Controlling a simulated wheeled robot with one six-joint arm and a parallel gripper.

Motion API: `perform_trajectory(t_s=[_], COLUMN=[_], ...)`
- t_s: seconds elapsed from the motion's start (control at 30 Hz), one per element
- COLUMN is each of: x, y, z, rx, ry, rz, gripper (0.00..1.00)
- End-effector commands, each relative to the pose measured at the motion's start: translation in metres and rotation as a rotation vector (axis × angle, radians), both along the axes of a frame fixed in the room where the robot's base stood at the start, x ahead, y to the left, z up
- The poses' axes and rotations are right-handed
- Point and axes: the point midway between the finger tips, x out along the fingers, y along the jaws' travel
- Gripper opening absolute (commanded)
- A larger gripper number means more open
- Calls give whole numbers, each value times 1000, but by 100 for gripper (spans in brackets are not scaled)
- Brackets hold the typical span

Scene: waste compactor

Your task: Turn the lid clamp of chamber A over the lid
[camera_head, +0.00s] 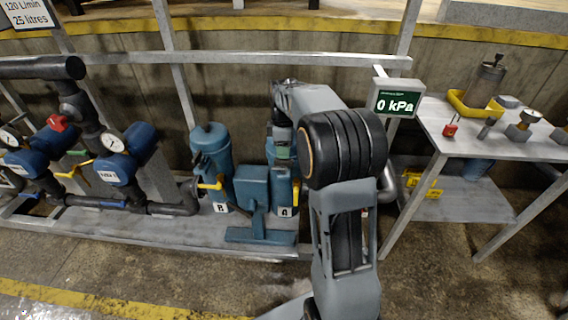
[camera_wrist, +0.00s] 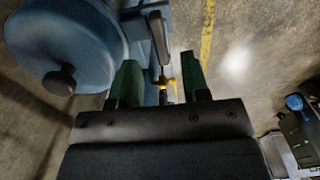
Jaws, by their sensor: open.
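Chamber A (camera_head: 283,190) is a blue cylinder marked with an A plate; my arm hides much of its top. In the wrist view its round blue lid (camera_wrist: 70,35) with a dark knob (camera_wrist: 60,80) lies to the left. A narrow grey bar, seemingly the lid clamp (camera_wrist: 158,38), stands beside the lid's right edge, not across it. My gripper (camera_wrist: 160,66) is open, its green fingers on either side of the line of the bar. The bar appears beyond the fingertips; contact cannot be told. Yellow metal (camera_wrist: 163,86) shows between the fingers.
Chamber B (camera_head: 211,155) stands left of chamber A, with a yellow handle (camera_head: 211,185). A blue block-shaped unit (camera_head: 252,190) is in front between them. A gauge display (camera_head: 396,98) reads 0 kPa. A metal table (camera_head: 480,140) with parts stands at right.

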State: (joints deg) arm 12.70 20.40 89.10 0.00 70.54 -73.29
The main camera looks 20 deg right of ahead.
Motion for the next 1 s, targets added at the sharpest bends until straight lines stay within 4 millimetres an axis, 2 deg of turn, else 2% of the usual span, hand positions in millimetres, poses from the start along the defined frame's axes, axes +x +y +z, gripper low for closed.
perform_trajectory(t_s=[0.03,0.2,0.4,0.83,1.0], x=[-1,0,0,0,0], y=[0,0,0,0,0], z=[-11,-36,-53,-58,-58], rx=[0,0,0,0,0], ry=[2,1,0,-1,-1], rz=[0,0,0,-1,-1], gripper=[42,42,42,42,26])
